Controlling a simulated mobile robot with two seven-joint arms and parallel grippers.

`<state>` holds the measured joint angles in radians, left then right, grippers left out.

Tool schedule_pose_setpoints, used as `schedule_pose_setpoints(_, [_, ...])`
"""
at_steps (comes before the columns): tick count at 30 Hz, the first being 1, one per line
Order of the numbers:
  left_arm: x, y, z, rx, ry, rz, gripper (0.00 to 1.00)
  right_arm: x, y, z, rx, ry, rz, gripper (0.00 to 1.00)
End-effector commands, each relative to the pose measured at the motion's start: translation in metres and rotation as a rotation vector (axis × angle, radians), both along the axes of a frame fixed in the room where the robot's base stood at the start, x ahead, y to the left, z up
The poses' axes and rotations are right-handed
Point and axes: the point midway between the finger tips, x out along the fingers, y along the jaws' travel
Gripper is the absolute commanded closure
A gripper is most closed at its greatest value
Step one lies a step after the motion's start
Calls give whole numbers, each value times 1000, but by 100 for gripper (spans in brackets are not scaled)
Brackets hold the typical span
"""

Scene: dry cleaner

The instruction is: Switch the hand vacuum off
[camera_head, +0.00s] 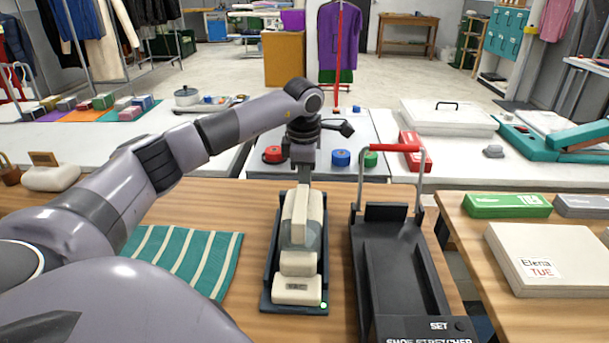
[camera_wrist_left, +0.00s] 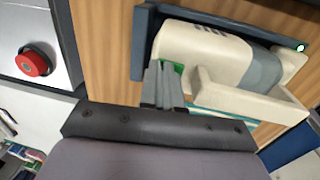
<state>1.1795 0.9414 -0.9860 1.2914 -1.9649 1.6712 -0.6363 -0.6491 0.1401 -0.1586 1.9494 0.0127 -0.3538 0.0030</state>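The hand vacuum (camera_head: 299,262) is cream with a grey band and lies in a dark dock (camera_head: 270,300) on the wooden table. It also shows in the left wrist view (camera_wrist_left: 195,50). A small green light (camera_head: 323,305) is lit at the dock's near right corner. My left gripper (camera_head: 304,178) points down at the vacuum's far end, its fingers close together with nothing seen between them. In the left wrist view a green patch (camera_wrist_left: 178,67) on the vacuum shows right by the fingertips, which partly hide it. I cannot tell whether they touch. My right gripper is out of view.
A black shoe stretcher (camera_head: 400,265) with a red-handled lever stands close to the right of the dock. A green striped cloth (camera_head: 190,258) lies to the left, under my left arm. A white counter with red, blue and green round items (camera_head: 341,158) is beyond.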

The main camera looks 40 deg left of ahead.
Motion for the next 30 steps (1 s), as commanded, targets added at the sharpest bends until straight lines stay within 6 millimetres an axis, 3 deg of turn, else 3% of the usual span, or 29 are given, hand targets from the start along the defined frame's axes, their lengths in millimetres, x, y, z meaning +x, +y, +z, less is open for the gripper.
schedule_pose_setpoints(1, [-3,0,-11,5,18,0,100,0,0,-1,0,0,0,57])
schedule_pose_setpoints(22, [-17,-13,-9,-1,28,-5,100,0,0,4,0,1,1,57])
schedule_pose_setpoints(30, [-17,-12,12,2,21,-3,100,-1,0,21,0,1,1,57])
